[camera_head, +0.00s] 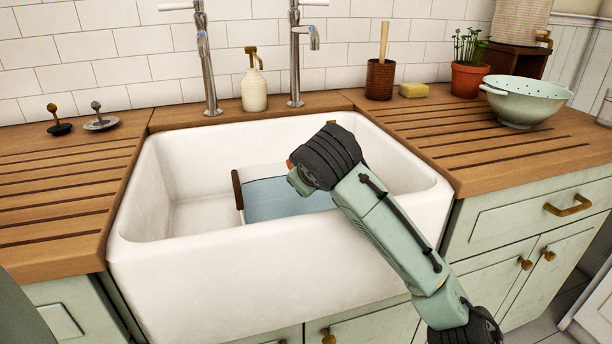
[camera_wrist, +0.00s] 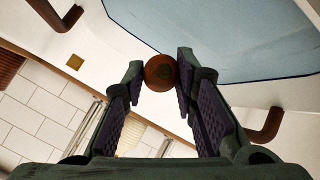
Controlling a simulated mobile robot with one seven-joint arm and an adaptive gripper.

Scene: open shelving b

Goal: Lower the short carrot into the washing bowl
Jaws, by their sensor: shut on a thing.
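The washing bowl (camera_head: 262,171) is a white tub with brown handles and blue water in it, standing inside the sink. In the wrist view its water (camera_wrist: 240,40) fills the upper right. My gripper (camera_wrist: 160,73) is shut on the short carrot (camera_wrist: 160,70), whose round orange-brown end shows between the fingertips. In the head view my wrist is over the right part of the bowl and hides the fingers and most of the carrot. I cannot tell the carrot's height above the water.
The white sink (camera_head: 180,255) surrounds the bowl; its left part is empty. Two taps (camera_head: 207,70) (camera_head: 295,60) and a soap bottle (camera_head: 254,88) stand behind it. A colander (camera_head: 525,103), plant pot (camera_head: 468,79), sponge (camera_head: 413,90) and brush holder (camera_head: 380,80) stand right.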

